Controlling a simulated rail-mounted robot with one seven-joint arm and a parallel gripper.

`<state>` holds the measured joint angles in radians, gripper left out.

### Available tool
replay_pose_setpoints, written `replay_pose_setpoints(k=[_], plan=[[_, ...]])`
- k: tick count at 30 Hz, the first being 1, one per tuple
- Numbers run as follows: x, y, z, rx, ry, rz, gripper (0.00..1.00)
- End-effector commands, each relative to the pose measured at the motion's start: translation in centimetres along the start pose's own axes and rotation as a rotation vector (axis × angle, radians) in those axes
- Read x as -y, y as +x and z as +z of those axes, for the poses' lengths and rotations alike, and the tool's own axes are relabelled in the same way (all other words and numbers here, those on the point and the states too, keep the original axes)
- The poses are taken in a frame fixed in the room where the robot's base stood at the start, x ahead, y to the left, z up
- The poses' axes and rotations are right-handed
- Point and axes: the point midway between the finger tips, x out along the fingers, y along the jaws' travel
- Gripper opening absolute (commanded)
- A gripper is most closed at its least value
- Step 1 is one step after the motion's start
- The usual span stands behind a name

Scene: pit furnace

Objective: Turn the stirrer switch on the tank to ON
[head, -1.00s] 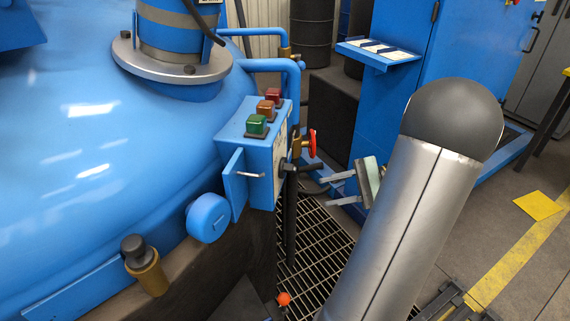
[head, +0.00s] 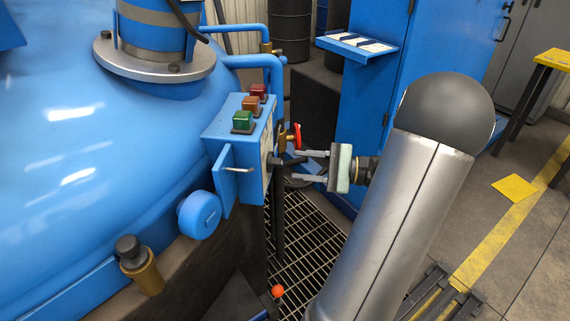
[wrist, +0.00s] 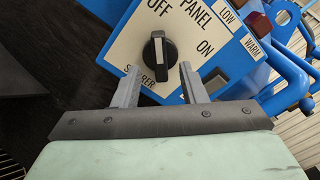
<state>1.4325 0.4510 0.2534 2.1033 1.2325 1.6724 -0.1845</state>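The stirrer switch is a black knob (wrist: 159,55) with a white line, on a cream panel plate (wrist: 196,50) marked OFF, ON and STIRRER. Its white line points towards OFF. The plate is on the side of the blue control box (head: 229,140) on the tank (head: 60,150); in the head view the side is seen at a steep angle. My gripper (head: 296,166) is open and empty, level with that side of the box. In the wrist view its fingertips (wrist: 158,70) lie either side of the knob's lower part; I cannot tell whether they touch it.
A red valve handle (head: 297,136) is close above my fingers. Green, orange and red buttons (head: 249,107) top the box. Blue pipes (head: 250,62) run behind it.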

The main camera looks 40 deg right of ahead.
Motion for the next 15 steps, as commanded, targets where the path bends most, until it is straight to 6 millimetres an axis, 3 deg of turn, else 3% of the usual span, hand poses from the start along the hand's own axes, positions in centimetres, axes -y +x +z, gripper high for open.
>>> replay_pose_setpoints(k=[6, 15], plan=[[0.0, 3.5, 0.0, 0.001, 0.000, 0.001, 0.38], [0.0, 4.8, 0.0, -0.001, 0.000, 0.000, 0.38]])
